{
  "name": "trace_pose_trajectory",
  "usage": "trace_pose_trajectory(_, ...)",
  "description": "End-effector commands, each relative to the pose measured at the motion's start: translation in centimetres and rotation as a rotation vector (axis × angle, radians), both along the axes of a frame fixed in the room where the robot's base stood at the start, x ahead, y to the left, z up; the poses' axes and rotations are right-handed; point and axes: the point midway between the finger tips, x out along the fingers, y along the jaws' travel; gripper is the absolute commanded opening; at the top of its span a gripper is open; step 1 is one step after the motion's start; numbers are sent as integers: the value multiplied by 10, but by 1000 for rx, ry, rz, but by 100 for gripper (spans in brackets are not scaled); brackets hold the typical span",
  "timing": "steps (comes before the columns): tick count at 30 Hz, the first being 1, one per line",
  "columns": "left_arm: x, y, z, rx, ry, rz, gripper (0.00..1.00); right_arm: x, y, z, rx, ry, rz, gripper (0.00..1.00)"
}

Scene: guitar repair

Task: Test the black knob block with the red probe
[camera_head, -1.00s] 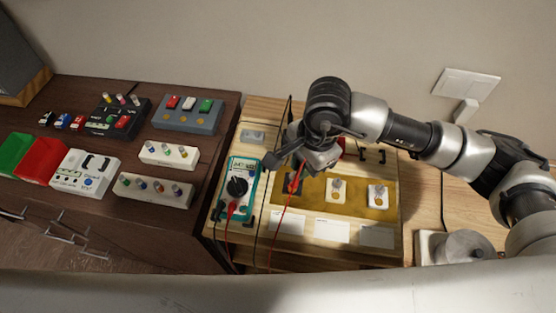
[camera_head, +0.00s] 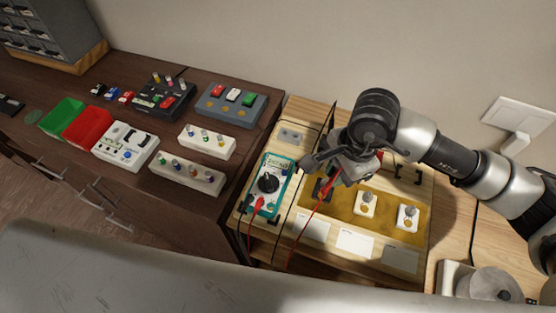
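The black knob block (camera_head: 322,188) sits at the left end of the yellow-brown panel on the wooden bench, partly hidden by my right gripper. My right gripper (camera_head: 338,172) is just above it, seen from above and behind. The red probe (camera_head: 325,197) shows at the gripper's fingers, pointing down beside the black block, with a red lead trailing toward the front. The gripper appears shut on the probe. I cannot tell whether the tip touches the block. The teal multimeter (camera_head: 268,184) lies to the left, its display small and unreadable. My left gripper is not in view.
Two white knob blocks (camera_head: 365,203) and (camera_head: 407,217) stand right of the black one. White label cards (camera_head: 355,242) lie in front. A dark cabinet to the left bears switch boxes (camera_head: 230,103), knob strips (camera_head: 187,175), and green and red bins (camera_head: 88,126). A dark cable crosses near the multimeter.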

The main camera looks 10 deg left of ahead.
Motion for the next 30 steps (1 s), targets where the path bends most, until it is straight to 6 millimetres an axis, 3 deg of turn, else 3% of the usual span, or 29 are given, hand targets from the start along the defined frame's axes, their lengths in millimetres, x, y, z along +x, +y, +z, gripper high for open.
trace_pose_trajectory(21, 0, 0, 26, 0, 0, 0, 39, 0, 0, 59, 0, -2, 1, 0)
trace_pose_trajectory(30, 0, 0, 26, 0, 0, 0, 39, 0, 0, 60, 1, -1, 1, 0)
